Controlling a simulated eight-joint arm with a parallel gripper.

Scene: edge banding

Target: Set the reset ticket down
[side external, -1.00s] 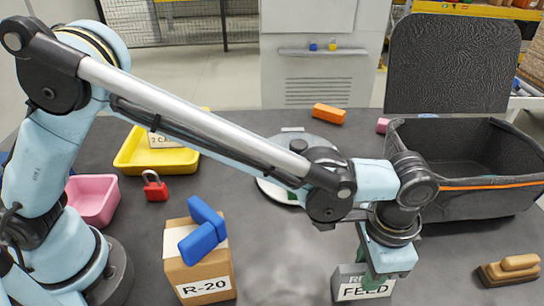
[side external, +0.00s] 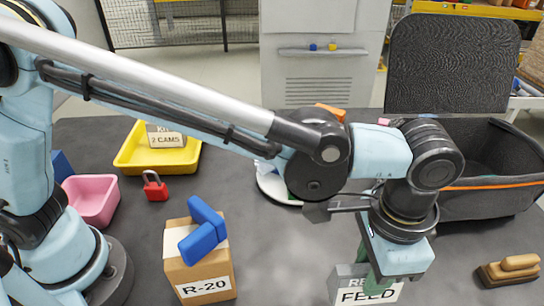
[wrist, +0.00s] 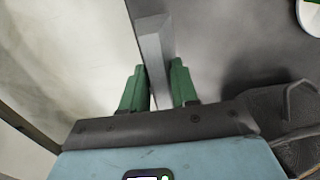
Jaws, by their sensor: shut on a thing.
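The reset ticket (side external: 345,283) is a grey block with a white label; "FEED" is readable and the line above is partly covered. It stands upright at the bottom of the side view, its lower edge cut off by the frame. My gripper (side external: 376,282) points down over it, shut on it, one green finger in front of the label. In the wrist view the ticket (wrist: 154,48) is a narrow grey bar between the two green fingers of my gripper (wrist: 158,88). I cannot tell whether its base touches the table.
A cardboard box (side external: 205,268) marked R-20, with a blue piece (side external: 204,238) on top, stands left. A dark bin (side external: 490,200) stands behind right. The table (side external: 285,255) between box and ticket is clear. Pale floor (wrist: 65,55) shows beside the table edge.

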